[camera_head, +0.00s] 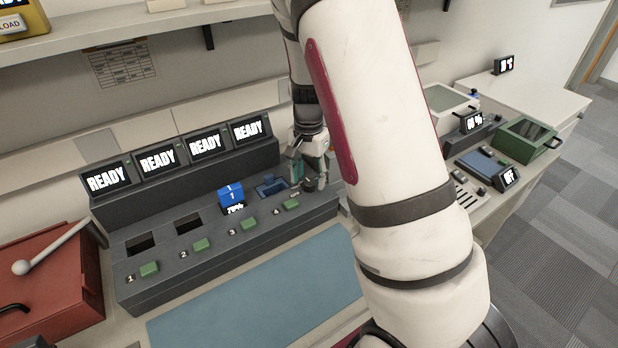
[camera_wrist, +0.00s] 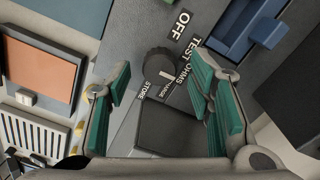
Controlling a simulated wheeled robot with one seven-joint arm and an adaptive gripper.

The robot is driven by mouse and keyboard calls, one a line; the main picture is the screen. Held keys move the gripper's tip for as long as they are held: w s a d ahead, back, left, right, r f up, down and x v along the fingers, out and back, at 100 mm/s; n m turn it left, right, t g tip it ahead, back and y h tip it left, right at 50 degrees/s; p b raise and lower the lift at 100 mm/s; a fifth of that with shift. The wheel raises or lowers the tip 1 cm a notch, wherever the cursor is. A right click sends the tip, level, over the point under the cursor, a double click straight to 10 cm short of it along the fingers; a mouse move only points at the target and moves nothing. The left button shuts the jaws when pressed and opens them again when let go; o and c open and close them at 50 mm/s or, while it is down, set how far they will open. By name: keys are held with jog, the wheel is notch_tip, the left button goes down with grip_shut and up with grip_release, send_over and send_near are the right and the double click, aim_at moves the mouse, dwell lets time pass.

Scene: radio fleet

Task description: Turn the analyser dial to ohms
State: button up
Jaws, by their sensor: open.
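The analyser dial (camera_wrist: 160,64) is a dark round knob with a pale pointer mark, in the upper middle of the wrist view. Labels OFF, TEST, OHMS, CHARGE and STORE (camera_wrist: 150,91) curve along its right and lower side. The pale mark points to the lower right, roughly towards CHARGE; the exact setting is hard to tell. My gripper (camera_wrist: 160,86) is open, its green-padded fingers to either side of the dial's lower side, with nothing between the pads. In the head view my gripper (camera_head: 310,165) is over the right end of the grey console (camera_head: 215,258), hiding much of that end.
A blue cradle (camera_head: 271,187) sits left of my gripper; it also shows in the wrist view (camera_wrist: 232,32). A blue battery (camera_head: 231,194) stands in bay 3. READY screens (camera_head: 157,161) line the console's back. A red box (camera_head: 52,280) stands left, a blue mat (camera_head: 260,298) in front.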

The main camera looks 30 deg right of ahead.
aim_at(309, 181)
notch_tip(309, 181, up, 11)
dwell(0.3)
dwell(0.5)
jog(key=s+a+r+n+t+y, duration=0.1)
jog(key=s+a+r+n+t, duration=0.1)
jog(key=s+a+r+n, duration=0.65)
jog(key=s+a+r+n+t, duration=0.1)
jog(key=s+a+r+n, duration=0.1)
jog(key=s, duration=0.5)
jog(key=s+a+r+n+t+h, duration=0.1)
jog(key=s+a+r+n, duration=0.1)
jog(key=s, duration=0.6)
jog(key=shift+a+t, duration=0.4)
jog(key=shift+a, duration=0.35)
jog(key=shift+s, duration=0.1)
